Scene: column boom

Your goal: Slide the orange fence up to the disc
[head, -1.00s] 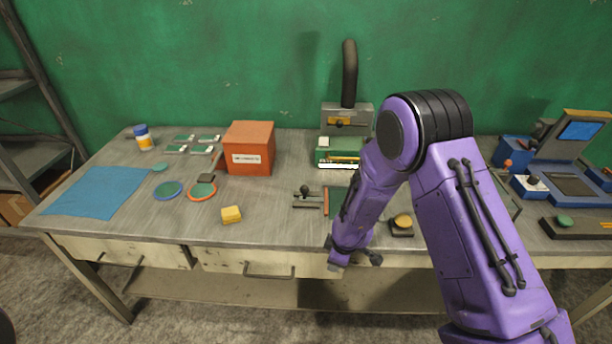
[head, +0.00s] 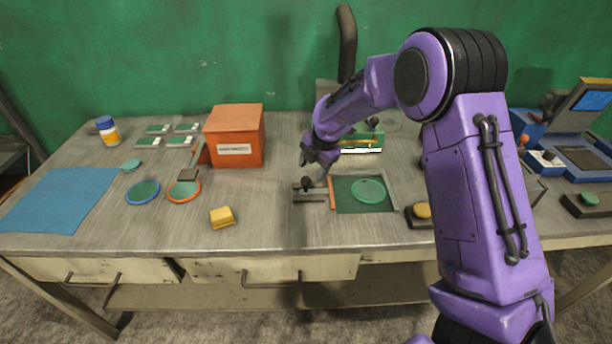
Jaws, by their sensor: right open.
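The orange fence (head: 332,192) is a thin upright strip along the left edge of a dark green mat (head: 345,207). The green disc (head: 369,191) lies flat on that mat, with a gap between it and the fence. A grey slide with a dark knob (head: 306,185) sits just left of the fence. My right gripper (head: 314,170) is open and points down just above the knob and the fence's far end. I cannot tell whether its fingers touch the knob. My left gripper is out of view.
An orange-red box (head: 235,137) stands behind to the left, and a card holder (head: 362,144) stands behind the mat. A yellow block (head: 222,217) lies at the front left. A yellow button (head: 422,210) sits right of the mat.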

